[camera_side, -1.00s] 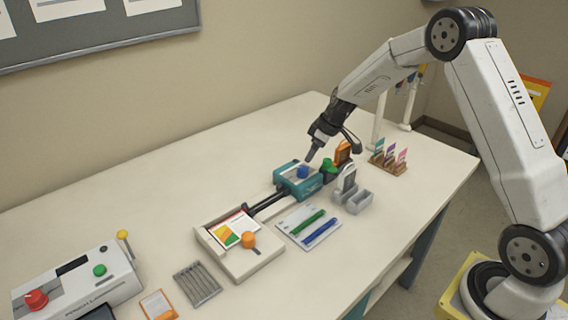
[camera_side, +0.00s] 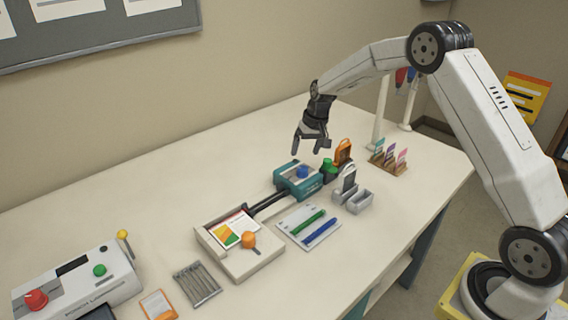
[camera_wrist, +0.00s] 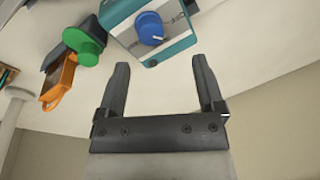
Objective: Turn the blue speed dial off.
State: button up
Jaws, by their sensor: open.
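The blue speed dial (camera_side: 302,172) sits on top of a teal and grey box (camera_side: 285,182) on the table. In the wrist view the blue dial (camera_wrist: 150,27) shows a white pointer mark near its lower right edge, and the teal box (camera_wrist: 178,46) lies beyond my fingertips. My gripper (camera_side: 309,150) is open and empty, above and slightly behind the box, apart from the dial. Both fingers of my gripper (camera_wrist: 160,65) show spread in the wrist view, with the dial ahead of the gap between them. Which setting the pointer marks is too small to read.
A green knob (camera_side: 327,166) and an orange tag-like piece (camera_side: 343,152) stand right of the box. A grey holder (camera_side: 346,186), a pen tray (camera_side: 296,222), a cream unit with an orange knob (camera_side: 249,240) and a laminator (camera_side: 80,283) stand nearby. The table behind the box is clear.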

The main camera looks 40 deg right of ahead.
aim_at(303, 168)
jog(key=m, duration=0.4)
jog(key=shift+w+r+g, duration=0.15)
jog(key=shift+w+g, duration=0.2)
jog(key=shift+g, duration=0.05)
jog(key=m, duration=0.1)
jog(key=m+h, duration=0.1)
jog(key=m, duration=0.1)
jog(key=m+g, duration=0.1)
jog(key=m, duration=0.1)
jog(key=shift+w+r, duration=0.25)
jog(key=shift+f, duration=0.15)
jog(key=shift+f, duration=3.75)
grip_shut()
